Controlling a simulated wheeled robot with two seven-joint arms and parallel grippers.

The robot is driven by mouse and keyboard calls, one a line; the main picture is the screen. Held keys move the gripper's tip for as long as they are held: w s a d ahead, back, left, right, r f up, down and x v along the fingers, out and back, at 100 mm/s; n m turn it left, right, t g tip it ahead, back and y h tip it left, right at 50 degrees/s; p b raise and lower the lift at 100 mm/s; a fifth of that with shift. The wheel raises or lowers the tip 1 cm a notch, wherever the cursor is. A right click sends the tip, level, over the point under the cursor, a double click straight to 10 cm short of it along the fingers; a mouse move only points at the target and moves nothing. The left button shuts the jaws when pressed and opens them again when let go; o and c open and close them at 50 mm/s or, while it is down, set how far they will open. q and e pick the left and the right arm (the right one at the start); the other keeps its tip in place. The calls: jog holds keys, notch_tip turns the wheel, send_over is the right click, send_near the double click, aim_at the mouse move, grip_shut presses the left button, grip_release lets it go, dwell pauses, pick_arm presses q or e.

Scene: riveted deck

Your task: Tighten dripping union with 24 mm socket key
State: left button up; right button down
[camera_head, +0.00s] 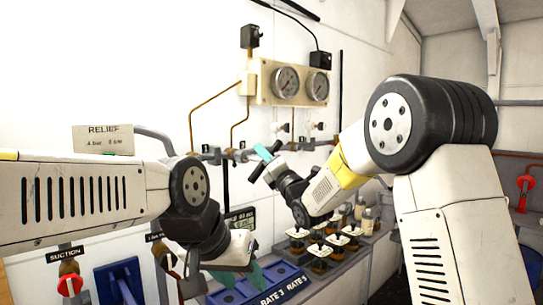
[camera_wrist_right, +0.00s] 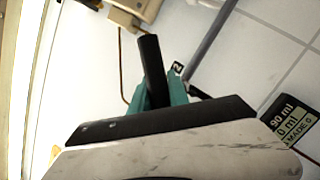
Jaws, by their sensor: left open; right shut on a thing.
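My right gripper (camera_head: 265,158) is raised in front of the wall pipework, with its teal fingers shut. In the right wrist view, the right gripper (camera_wrist_right: 162,95) is shut on a dark cylindrical tool (camera_wrist_right: 152,62), apparently the socket key. A small tag marked 2 (camera_wrist_right: 178,68) shows beside it. The tool's size marking and socket end cannot be made out. Brass and grey pipe unions (camera_head: 239,155) run along the wall just left of the right gripper. No drip can be made out. My left gripper (camera_head: 248,277) is open, low over the blue tray.
A blue tray (camera_head: 225,297) labelled RATE 3 and RATE 5 lies below. Several jars (camera_head: 320,250) with pale tops stand on a bench at right. Two gauges (camera_head: 287,80) hang above the pipes. A red suction valve (camera_head: 70,285) is at lower left. A digital display (camera_wrist_right: 288,125) reads ml.

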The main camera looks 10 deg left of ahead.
jog(key=shift+s+d, duration=0.65)
jog(key=shift+d, duration=0.2)
jog(key=s+d, duration=1.3)
jog(key=d, duration=0.4)
jog(key=shift+s+d, duration=0.15)
jog(key=shift+s, duration=0.15)
dwell(0.3)
